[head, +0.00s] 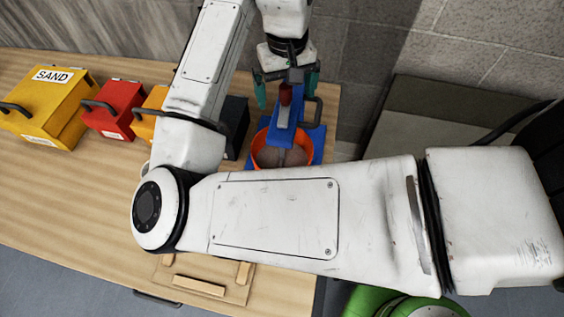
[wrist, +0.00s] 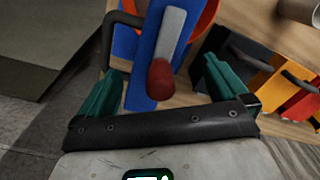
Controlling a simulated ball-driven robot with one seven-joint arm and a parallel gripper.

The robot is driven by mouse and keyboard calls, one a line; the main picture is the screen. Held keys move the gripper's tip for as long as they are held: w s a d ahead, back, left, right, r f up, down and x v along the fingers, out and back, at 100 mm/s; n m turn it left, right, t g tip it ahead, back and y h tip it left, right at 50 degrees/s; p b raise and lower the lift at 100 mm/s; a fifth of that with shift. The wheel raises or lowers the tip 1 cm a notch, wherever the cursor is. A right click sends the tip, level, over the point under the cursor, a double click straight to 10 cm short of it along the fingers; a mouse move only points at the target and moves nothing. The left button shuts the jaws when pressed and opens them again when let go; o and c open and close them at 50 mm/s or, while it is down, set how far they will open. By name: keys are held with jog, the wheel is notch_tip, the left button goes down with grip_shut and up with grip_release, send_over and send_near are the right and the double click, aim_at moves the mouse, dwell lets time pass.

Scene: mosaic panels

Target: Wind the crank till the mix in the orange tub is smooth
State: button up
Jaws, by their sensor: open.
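The orange tub (head: 267,150) stands under a blue mixer frame (head: 319,138) at the right end of the bench, with a grey-brown mix (head: 285,157) in it. The crank shows a red knob (head: 285,94) on top in the head view. In the wrist view the red knob (wrist: 160,78) sits at the end of a grey crank arm (wrist: 170,33). My gripper (head: 287,92) has teal fingers, one on each side of the knob. It is open in the wrist view (wrist: 158,84), and both fingers are apart from the knob. My arm hides part of the bench.
A yellow SAND box (head: 50,110), a red box (head: 118,118) and an orange box (head: 147,130) stand left on the bench (head: 70,205). A dark box (head: 236,112) is beside the mixer. A wall rises behind. A wooden tray (head: 215,278) lies at the front.

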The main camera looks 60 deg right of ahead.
jog(key=shift+r, duration=4)
